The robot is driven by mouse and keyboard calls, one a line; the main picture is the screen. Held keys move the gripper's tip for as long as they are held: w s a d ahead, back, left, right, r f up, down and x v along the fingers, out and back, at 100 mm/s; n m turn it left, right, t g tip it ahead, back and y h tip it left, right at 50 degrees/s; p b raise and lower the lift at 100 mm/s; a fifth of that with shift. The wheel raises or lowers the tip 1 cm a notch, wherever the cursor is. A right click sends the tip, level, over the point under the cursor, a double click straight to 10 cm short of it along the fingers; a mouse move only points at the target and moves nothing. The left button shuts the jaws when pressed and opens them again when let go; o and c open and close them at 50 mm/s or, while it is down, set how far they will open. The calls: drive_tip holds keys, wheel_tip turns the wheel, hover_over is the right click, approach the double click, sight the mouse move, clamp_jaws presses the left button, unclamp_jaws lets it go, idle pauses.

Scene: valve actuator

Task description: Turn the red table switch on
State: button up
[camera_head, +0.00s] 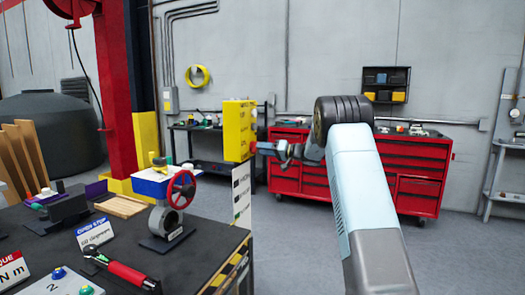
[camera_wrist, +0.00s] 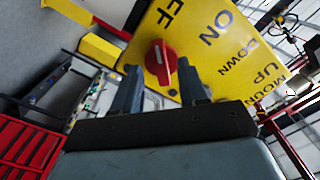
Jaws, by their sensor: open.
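The red switch (camera_wrist: 158,58) is a round knob with a raised grip, on the face of a yellow panel (camera_wrist: 208,50). The panel has black lettering, with ON and part of OFF readable at an angle. My gripper (camera_wrist: 158,72) is open, with one dark finger on each side of the knob in the wrist view. I cannot tell whether either finger touches it. In the head view, my gripper (camera_head: 272,150) is at the right side of the yellow box (camera_head: 238,131), with the red switch (camera_head: 253,147) just at its tips. The knob's exact setting is unclear.
A black table (camera_head: 190,262) at left holds a valve with a red handwheel (camera_head: 181,191), a red-handled tool (camera_head: 127,273) and signs. A red tool cabinet (camera_head: 410,177) stands behind my arm. The grey floor (camera_head: 305,245) between is clear.

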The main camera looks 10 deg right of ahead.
drive_tip(key=shift+x, duration=0.8)
